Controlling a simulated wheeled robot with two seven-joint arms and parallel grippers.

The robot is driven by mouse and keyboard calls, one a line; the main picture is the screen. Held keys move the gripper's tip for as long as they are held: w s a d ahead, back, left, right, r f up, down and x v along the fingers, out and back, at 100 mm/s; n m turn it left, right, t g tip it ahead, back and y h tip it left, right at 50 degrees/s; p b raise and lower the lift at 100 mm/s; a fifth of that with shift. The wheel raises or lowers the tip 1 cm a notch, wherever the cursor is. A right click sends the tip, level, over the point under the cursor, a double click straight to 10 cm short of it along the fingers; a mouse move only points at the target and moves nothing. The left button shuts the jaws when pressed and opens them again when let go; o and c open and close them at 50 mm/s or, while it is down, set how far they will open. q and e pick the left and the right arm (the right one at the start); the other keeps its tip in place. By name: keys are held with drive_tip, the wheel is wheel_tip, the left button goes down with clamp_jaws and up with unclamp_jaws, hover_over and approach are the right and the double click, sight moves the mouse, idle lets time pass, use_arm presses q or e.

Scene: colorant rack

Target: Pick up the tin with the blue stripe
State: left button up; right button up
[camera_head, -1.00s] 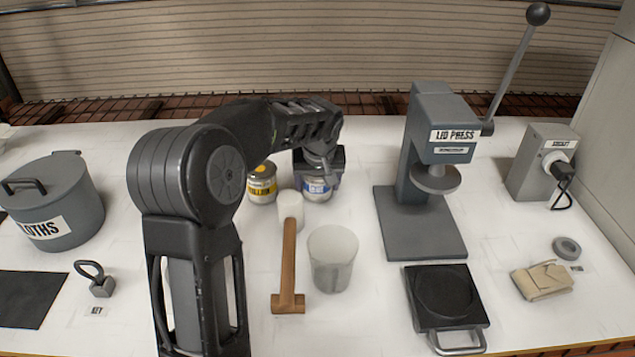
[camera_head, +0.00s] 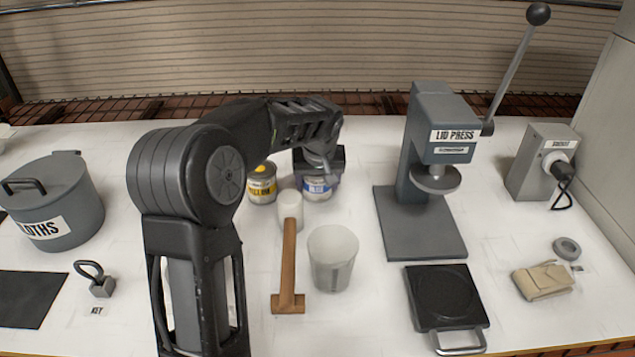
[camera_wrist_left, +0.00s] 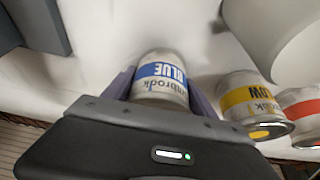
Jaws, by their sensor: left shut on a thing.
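The tin with the blue stripe (camera_head: 317,189) stands on the white table, its top hidden under my left gripper in the head view. My left gripper (camera_head: 318,172) is around the tin from above and behind, shut on it. In the left wrist view the blue tin (camera_wrist_left: 160,78) sits between the two fingers of my left gripper (camera_wrist_left: 160,92), its label reading "BLUE". A tin with a yellow stripe (camera_head: 262,184) stands to the left; it also shows in the wrist view (camera_wrist_left: 252,103). My right gripper is not in view.
The lid press (camera_head: 425,225) is to the right. A red-striped tin (camera_wrist_left: 303,110) is beside the yellow one. A grey pot (camera_head: 75,205) is far left.

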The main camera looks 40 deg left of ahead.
use_arm(q)
drive_tip(key=shift+r, duration=0.15)
drive_tip(key=shift+r, duration=4.75)
